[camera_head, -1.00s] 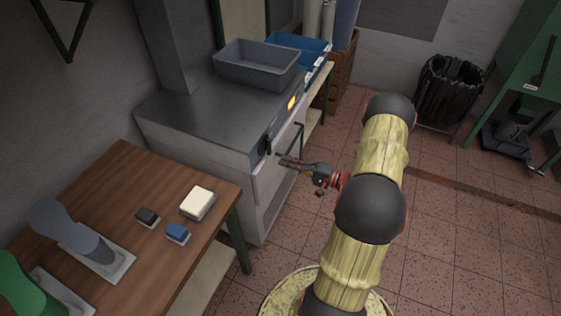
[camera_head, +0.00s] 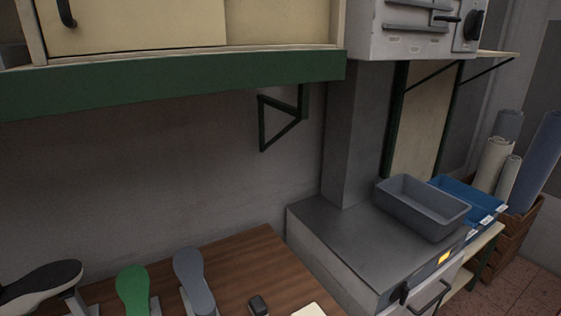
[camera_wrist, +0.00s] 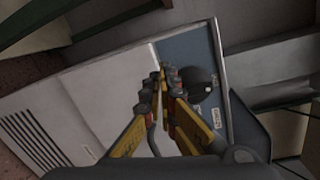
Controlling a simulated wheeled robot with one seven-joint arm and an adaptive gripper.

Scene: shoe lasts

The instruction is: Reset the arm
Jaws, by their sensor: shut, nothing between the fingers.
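My gripper (camera_wrist: 167,78) shows in the wrist view, with yellow and red finger links and dark tips. The tips are together with nothing between them. Behind them is a pale cabinet (camera_wrist: 95,95) with a vent grille at its lower left and a blue-grey panel (camera_wrist: 190,50) with a dark round knob. The tips overlap the panel in the picture; I cannot tell how far apart they are from it. My arm is out of the head view.
In the head view, a wooden table (camera_head: 235,262) bears shoe lasts, including a green one (camera_head: 132,288) and a grey one (camera_head: 193,275). A grey bin (camera_head: 425,210) stands on the metal counter (camera_head: 330,232), beside a blue bin (camera_head: 468,203). A green-edged shelf (camera_head: 180,85) overhangs the table.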

